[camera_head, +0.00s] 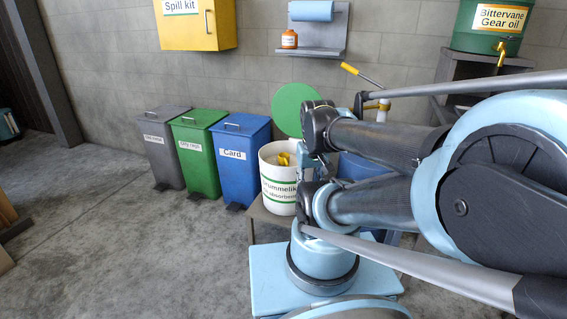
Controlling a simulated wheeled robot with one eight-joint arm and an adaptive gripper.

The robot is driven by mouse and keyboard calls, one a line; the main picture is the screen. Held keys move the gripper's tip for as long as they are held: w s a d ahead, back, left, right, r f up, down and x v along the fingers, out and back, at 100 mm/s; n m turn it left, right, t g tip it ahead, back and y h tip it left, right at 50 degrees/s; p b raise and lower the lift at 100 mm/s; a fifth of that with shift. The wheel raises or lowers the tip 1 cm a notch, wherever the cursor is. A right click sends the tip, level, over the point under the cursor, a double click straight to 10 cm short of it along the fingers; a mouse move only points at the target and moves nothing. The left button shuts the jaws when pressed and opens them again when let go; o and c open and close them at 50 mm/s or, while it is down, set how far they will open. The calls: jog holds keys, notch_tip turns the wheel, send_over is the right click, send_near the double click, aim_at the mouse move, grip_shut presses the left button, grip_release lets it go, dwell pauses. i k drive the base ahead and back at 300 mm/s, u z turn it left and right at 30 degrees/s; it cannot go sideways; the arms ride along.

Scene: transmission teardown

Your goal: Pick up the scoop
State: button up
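A yellow object, which looks like the scoop (281,159), sits in the open mouth of a white bucket (279,192) with green lettering about absorbent. Only its upper part shows above the pale contents. The bucket's round green lid (292,109) stands upright behind it. My arm reaches in from the right. What seems to be my gripper (304,160) is just right of the scoop, mostly hidden by my arm links. I cannot tell whether it touches the scoop or how its fingers stand.
The bucket stands on a low platform (262,214). Left of it are a blue Card bin (242,160), a green bin (198,156) and a grey bin (162,150). A wall shelf (330,48) hangs above. Open concrete floor lies at the left.

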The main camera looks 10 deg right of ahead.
aim_at(282, 161)
jog(key=z, duration=0.05)
jog(key=k, duration=0.5)
jog(key=z, duration=0.65)
jog(key=i, duration=0.95)
jog(key=z, duration=0.1)
